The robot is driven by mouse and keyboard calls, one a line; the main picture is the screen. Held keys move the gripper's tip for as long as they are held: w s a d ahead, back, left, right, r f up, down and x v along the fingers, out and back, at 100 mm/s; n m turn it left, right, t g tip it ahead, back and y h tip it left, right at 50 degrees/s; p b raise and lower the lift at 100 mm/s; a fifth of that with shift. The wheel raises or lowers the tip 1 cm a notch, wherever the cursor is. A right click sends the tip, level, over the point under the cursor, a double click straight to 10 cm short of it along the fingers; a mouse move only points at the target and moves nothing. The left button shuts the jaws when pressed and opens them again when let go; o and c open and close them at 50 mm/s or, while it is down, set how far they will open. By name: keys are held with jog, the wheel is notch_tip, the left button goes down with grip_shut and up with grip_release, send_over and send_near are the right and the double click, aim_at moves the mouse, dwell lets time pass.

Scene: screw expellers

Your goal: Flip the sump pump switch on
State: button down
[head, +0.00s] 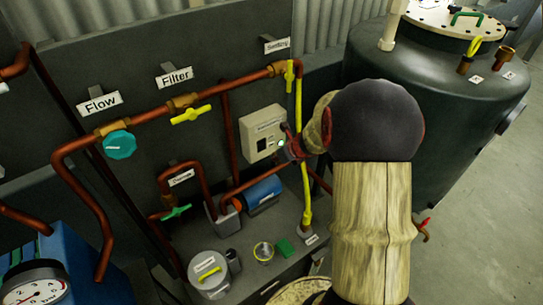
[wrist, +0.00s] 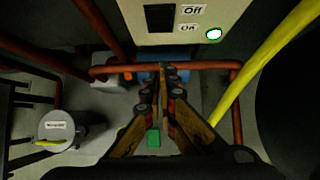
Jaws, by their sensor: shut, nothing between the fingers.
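A beige switch box (head: 257,136) is on the grey wall panel, left of my gripper in the head view. In the wrist view the box (wrist: 135,28) fills the top, with a dark switch (wrist: 160,18) beside labels reading Off above and On below. A bright white, green-rimmed light (wrist: 213,34) is right of the labels. Which way the switch is set is not clear. My gripper (head: 290,148) is by the box's right side in the head view. In the wrist view its fingers (wrist: 163,72) are together and empty, below the switch; contact is not visible.
A yellow pipe (head: 305,195) runs down to the right. A blue pump (head: 263,193) and a grey lidded canister (head: 208,273) stand below. A large green tank (head: 445,75) is at right.

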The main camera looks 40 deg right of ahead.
jog(key=s+r+p, duration=0.1)
jog(key=s+r, duration=0.3)
jog(key=s, duration=0.1)
jog(key=shift+s+a+p, duration=0.15)
jog(key=shift+a+p, duration=0.05)
jog(key=shift+p, duration=0.2)
jog(key=s+a+r+n+g+y, duration=0.1)
jog(key=s+a+r+n+g, duration=0.1)
jog(key=s+a+n, duration=0.5)
jog(key=s+a+r+n+g+y, duration=0.15)
jog(key=a+n, duration=0.35)
jog(key=n, duration=0.6)
jog(key=s+a+r+n+h, duration=0.1)
jog(key=s+a+r+n, duration=0.4)
jog(key=a+r+n, duration=0.2)
jog(key=s+a+r+n+t+h, duration=0.1)
jog(key=s+a+r+n, duration=0.3)
jog(key=a+r+n, duration=0.4)
jog(key=r+n, duration=0.2)
jog(key=n, duration=0.1)
jog(key=shift+s+n, duration=0.3)
jog(key=shift+s, duration=0.05)
